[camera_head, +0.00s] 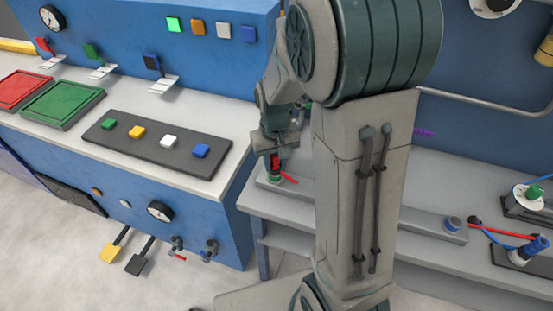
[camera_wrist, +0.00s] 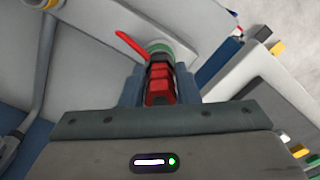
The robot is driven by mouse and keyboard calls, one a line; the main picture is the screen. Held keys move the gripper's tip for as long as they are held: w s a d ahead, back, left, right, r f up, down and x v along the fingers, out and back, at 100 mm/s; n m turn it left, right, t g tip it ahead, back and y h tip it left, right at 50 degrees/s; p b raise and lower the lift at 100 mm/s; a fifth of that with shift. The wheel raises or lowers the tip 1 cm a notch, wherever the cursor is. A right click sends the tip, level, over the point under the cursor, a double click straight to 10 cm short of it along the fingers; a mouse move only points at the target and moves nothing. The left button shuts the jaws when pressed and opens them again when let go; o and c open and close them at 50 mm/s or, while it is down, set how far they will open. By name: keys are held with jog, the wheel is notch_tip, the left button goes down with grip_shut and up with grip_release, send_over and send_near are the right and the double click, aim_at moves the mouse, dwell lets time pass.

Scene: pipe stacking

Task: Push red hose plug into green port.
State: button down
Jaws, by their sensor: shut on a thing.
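My gripper (camera_head: 275,152) points down at the left end of the grey shelf, and its jaws are shut on the red hose plug (camera_head: 276,163). The plug also shows in the wrist view (camera_wrist: 160,84) as a ribbed red and dark piece between the two jaws. The green port (camera_head: 274,178) is directly under the plug, on a long grey bar. In the wrist view the green port (camera_wrist: 159,47) lines up with the plug's far end. The two look touching or nearly so; how deep the plug sits is hidden. A short red bar (camera_head: 290,179) sticks out beside the port.
A blue port (camera_head: 452,223) is on the bar's right end. Red hose (camera_head: 510,232) and a blue plug (camera_head: 531,250) lie at the far right. A blue-and-white console with a button panel (camera_head: 158,143) stands close at left. My arm hides the bar's middle.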

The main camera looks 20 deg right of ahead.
jog(key=shift+f, duration=0.2)
jog(key=c, duration=1)
grip_release()
jog(key=shift+r, duration=0.1)
